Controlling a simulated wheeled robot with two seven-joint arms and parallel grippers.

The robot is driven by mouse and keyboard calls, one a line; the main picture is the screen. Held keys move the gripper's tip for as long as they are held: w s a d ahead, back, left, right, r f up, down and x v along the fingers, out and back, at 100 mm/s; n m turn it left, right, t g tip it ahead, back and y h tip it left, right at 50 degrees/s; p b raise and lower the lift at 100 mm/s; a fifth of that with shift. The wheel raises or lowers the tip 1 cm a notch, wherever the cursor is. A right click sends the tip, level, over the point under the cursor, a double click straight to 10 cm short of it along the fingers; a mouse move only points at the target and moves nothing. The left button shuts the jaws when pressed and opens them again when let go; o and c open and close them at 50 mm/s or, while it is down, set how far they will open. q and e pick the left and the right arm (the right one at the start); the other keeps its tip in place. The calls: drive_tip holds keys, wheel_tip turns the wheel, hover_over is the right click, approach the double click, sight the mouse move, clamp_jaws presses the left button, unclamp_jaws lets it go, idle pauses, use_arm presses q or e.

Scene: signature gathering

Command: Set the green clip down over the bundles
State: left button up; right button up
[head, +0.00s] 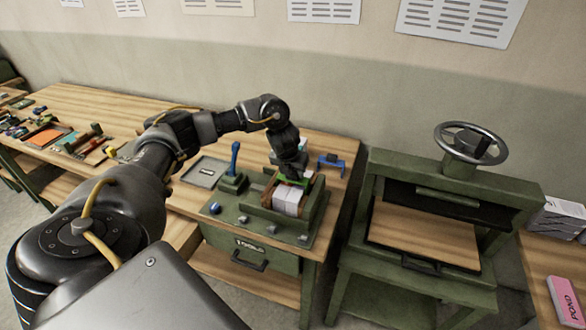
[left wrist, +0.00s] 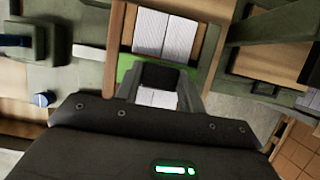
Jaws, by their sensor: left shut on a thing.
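My left gripper (head: 293,176) is shut on the green clip (left wrist: 125,68) and holds it at the white paper bundles, with the fingers pointing down. The green clip also shows in the head view (head: 304,181), partly hidden by the gripper. The bundles (head: 289,200) stand side by side between brown boards in a green fixture (head: 262,215) on the bench. In the left wrist view the bundles (left wrist: 167,32) show on both sides of the clip. I cannot tell whether the clip touches them. My right gripper is not in view.
A blue clamp-like piece (head: 331,161) stands behind the fixture. A blue-handled lever (head: 234,160) and a grey tray (head: 205,172) are to its left. A green press with a handwheel (head: 470,143) stands to the right, across a gap. Small tools lie at the far left.

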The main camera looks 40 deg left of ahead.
use_arm(q)
drive_tip(key=shift+w+f+b, duration=0.1)
drive_tip(key=shift+f+b, duration=0.3)
drive_tip(key=shift+f, duration=0.4)
drive_tip(key=shift+f, duration=0.15)
drive_tip(key=o, duration=1.1)
drive_tip(key=shift+s+d+r+b, duration=0.1)
drive_tip(key=shift+s+r+b, duration=0.15)
drive_tip(key=shift+r, duration=0.2)
drive_tip(key=p+v, duration=0.1)
drive_tip(key=v, duration=0.8)
drive_tip(key=shift+s+r, duration=0.15)
drive_tip(key=shift+r, duration=0.25)
